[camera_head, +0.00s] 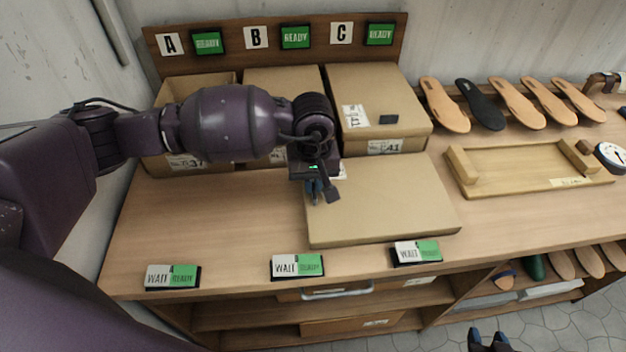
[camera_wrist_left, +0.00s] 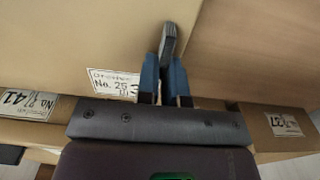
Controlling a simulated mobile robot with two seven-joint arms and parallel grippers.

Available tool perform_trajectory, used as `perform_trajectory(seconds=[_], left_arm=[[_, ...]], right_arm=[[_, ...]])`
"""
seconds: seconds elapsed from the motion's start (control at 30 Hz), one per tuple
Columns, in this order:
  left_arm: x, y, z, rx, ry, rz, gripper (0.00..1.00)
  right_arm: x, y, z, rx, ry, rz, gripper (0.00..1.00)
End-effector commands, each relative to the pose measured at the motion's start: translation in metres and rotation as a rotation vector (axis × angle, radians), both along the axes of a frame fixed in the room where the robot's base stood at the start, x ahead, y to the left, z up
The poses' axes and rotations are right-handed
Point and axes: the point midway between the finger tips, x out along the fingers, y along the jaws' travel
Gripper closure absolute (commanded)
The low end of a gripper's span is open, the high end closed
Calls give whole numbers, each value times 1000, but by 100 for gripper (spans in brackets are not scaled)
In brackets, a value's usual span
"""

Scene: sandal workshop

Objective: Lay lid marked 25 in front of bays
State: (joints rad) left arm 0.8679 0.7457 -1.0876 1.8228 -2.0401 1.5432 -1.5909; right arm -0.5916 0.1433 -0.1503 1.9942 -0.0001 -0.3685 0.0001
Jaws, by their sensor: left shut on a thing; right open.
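The lid marked 25 (camera_head: 390,205) is a flat brown cardboard lid, level over the bench in front of the boxes under B and C. I cannot tell if it touches the wood. Its "No. 25" label shows in the left wrist view (camera_wrist_left: 108,80). My left gripper (camera_head: 318,192) is at the lid's left part, shut on a dark grey tab (camera_wrist_left: 170,42) of it. My right gripper (camera_head: 488,342) is open and empty at the bottom edge, low in front of the bench. The bays A, B (camera_head: 284,85) and C hold cardboard boxes at the back; my left arm hides parts of them.
Three WAIT/READY plates (camera_head: 297,266) lie along the bench's front edge, one close to the lid's front right. A wooden tray (camera_head: 520,185) stands right of the lid, with several insoles (camera_head: 518,104) behind it. The bench left of the lid is clear.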

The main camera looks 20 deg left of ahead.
Motion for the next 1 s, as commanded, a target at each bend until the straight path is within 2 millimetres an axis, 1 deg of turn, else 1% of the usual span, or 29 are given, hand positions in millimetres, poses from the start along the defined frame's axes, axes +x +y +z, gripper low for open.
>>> perform_trajectory(seconds=[0.27, 0.57, 0.6, 0.67, 0.7, 0.77, 1.0], left_arm=[[0, 0, -3, 0, 0, 0, 100], [0, 0, -7, 0, 0, 0, 100], [0, 0, -6, 0, 0, 0, 86], [0, 0, -6, 0, 0, 0, 77], [0, 0, -6, 0, 0, 0, 71], [0, 0, -6, 0, 0, 0, 62], [0, 0, -6, 0, 0, 0, 62]], right_arm=[[-2, 0, -5, 0, 6, -1, 57], [-11, -2, -15, -1, 28, -6, 57], [-12, -2, -16, -1, 30, -6, 57], [-12, -2, -16, 0, 31, -7, 57], [-12, -2, -16, 0, 30, -7, 57], [-12, -2, -15, 0, 30, -7, 57], [-7, -1, -12, -1, 19, -4, 57]])
